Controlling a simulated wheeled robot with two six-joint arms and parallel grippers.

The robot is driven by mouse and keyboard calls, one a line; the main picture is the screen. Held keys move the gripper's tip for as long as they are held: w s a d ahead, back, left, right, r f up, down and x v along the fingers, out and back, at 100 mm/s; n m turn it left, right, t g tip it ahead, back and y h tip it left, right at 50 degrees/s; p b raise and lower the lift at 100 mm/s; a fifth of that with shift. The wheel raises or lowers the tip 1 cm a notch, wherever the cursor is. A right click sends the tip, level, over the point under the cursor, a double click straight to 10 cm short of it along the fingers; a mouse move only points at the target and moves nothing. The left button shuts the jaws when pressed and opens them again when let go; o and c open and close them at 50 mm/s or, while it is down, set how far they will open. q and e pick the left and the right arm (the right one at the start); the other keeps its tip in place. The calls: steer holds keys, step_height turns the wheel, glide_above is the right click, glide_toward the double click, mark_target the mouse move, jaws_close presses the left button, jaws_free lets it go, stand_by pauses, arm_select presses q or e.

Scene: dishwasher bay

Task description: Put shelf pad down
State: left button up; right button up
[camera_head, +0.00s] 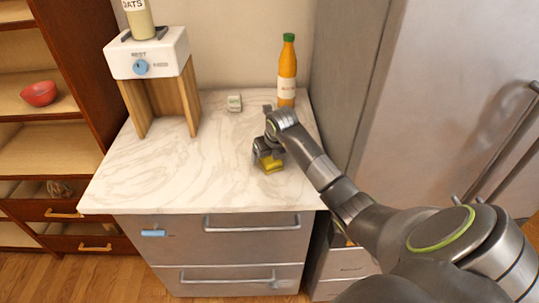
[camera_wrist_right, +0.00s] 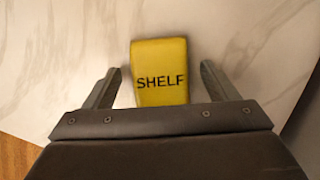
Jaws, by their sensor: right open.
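The shelf pad is a yellow block (camera_wrist_right: 161,72) marked "SHELF". In the right wrist view it lies on the marble counter between the two fingers of my right gripper (camera_wrist_right: 157,85), with a gap on each side. In the head view the yellow pad (camera_head: 271,164) shows just below my right gripper (camera_head: 266,158), near the counter's front right. My right gripper is open and points down at the pad. My left gripper is not in view.
The marble counter (camera_head: 165,178) is clear to the left of the pad. A white dispenser (camera_head: 148,55) on wooden legs stands back left. Open shelves with a red bowl (camera_head: 39,93) are far left.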

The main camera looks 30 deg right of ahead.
steer(key=shift+r, duration=0.15)
steer(key=p+v, duration=1)
steer(key=v, duration=0.1)
steer(key=shift+s+r, duration=0.15)
steer(key=shift+r, duration=0.2)
